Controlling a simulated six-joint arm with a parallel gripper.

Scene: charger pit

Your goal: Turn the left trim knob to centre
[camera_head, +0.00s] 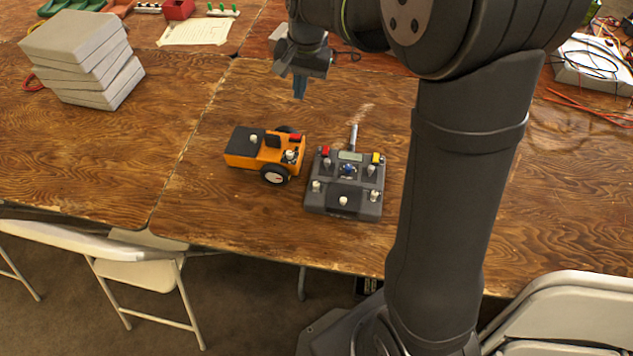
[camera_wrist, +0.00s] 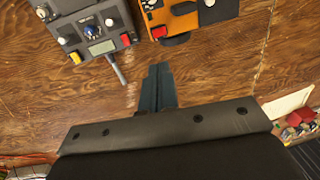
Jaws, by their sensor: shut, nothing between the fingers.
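A dark grey controller (camera_head: 325,204) lies on the wooden table, its antenna pointing to the back. It carries several light knobs and sticks, including a white knob at its left front (camera_head: 316,186); I cannot tell for sure which is the left trim knob or how it is turned. In the wrist view the controller (camera_wrist: 70,12) shows upside down at upper left, partly cut off by the frame. My gripper (camera_head: 299,92) is shut and empty, above the table behind the vehicle and controller. Its closed fingers show in the wrist view (camera_wrist: 160,72), apart from the controller.
An orange and black wheeled vehicle (camera_head: 240,160) stands just left of the controller; it also shows in the wrist view (camera_wrist: 215,10). A stack of grey slabs (camera_head: 85,55) sits at far left. Folding chairs (camera_head: 140,272) stand along the front edge. Table around the controller's right is clear.

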